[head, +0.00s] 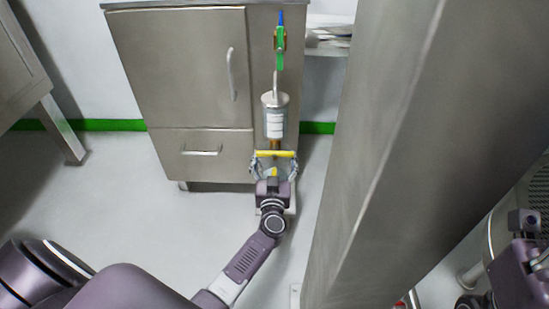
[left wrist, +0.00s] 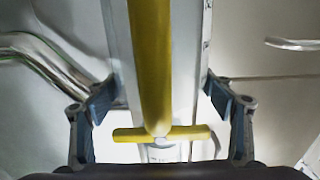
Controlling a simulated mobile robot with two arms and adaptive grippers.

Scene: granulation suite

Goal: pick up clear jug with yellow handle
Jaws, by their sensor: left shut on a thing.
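A yellow T-shaped handle (head: 275,153) shows in front of the steel cabinet, below a labelled metal cylinder. It also fills the middle of the left wrist view (left wrist: 152,60), its crossbar low in the picture. My left gripper (head: 273,167) is at this handle, with one finger on each side. In the left wrist view its fingers (left wrist: 158,92) stand wide apart, shut on the yellow-handled thing and its pale body. The clear jug body is hard to make out. Part of my right arm shows at the right edge of the head view; its fingers cannot be made out.
The steel cabinet (head: 185,70) with a door and drawer stands behind. A broad steel column (head: 385,150) blocks the right side. A steel table (head: 20,65) is at left. Floor between is clear.

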